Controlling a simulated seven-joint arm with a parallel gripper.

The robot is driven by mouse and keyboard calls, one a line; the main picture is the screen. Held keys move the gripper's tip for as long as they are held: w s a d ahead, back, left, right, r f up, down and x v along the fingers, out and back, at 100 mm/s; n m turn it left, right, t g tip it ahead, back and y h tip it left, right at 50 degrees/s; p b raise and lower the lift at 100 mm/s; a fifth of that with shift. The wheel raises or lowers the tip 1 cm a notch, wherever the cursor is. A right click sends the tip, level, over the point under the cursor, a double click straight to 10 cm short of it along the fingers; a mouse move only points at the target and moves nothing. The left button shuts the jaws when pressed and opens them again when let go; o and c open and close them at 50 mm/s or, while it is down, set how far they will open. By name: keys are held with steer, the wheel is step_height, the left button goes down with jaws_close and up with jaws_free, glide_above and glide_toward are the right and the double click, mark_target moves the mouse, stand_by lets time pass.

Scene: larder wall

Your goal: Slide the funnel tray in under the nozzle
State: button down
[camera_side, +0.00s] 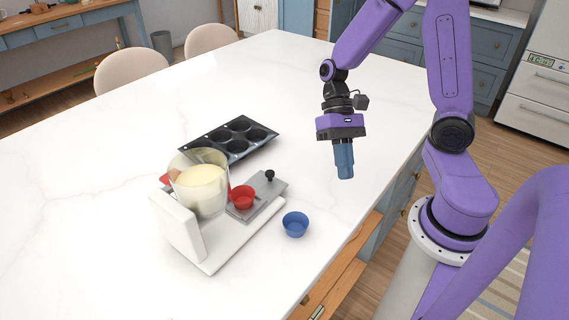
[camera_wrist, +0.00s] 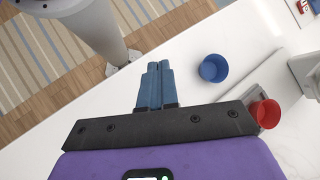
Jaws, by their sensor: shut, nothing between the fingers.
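The grey tray (camera_side: 262,203) with a black knob (camera_side: 269,175) lies on the white base of the dispenser, partly out beyond the clear hopper (camera_side: 200,180) of pale batter. A red cup (camera_side: 242,198) sits on or at the tray, beside the hopper; it also shows in the wrist view (camera_wrist: 265,114). The nozzle under the hopper is hidden. My gripper (camera_side: 345,174) is shut and empty, pointing down above the counter, to the right of the tray and apart from it. Its blue fingers (camera_wrist: 158,66) are together in the wrist view.
A blue cup (camera_side: 295,224) stands on the counter between the dispenser and my gripper; the wrist view shows it too (camera_wrist: 213,68). A dark muffin tin (camera_side: 236,138) lies behind the dispenser. The white counter (camera_side: 330,100) is clear towards the back; its edge is near my gripper.

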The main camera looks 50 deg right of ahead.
mark_target(258, 195)
steer(key=w+d+f+m+t+y, duration=0.1)
steer(key=w+d+m+t+y, duration=0.1)
steer(key=w+d+m+t, duration=0.1)
steer(key=w+d+f+m+t+y, duration=0.1)
steer(key=w+d+m+t+y, duration=0.2)
steer(key=m, duration=0.5)
steer(key=w+d+f+m+t+y, duration=0.2)
steer(key=w+d+m+t+y, duration=0.1)
steer(key=w+d+m, duration=0.2)
steer(key=shift+w+d+f+m, duration=0.1)
steer(key=shift+w+d+m, duration=0.2)
steer(key=shift+w, duration=0.3)
steer(key=x, duration=0.9)
steer(key=shift+a, duration=0.2)
steer(key=a, duration=0.3)
steer(key=shift+w, duration=0.4)
steer(key=shift+w+a+r, duration=0.15)
steer(key=shift+a+r, duration=0.15)
steer(key=shift+a, duration=0.25)
steer(key=shift+a, duration=0.1)
steer(key=a, duration=1)
steer(key=shift+s, duration=0.25)
steer(key=shift+a, duration=0.1)
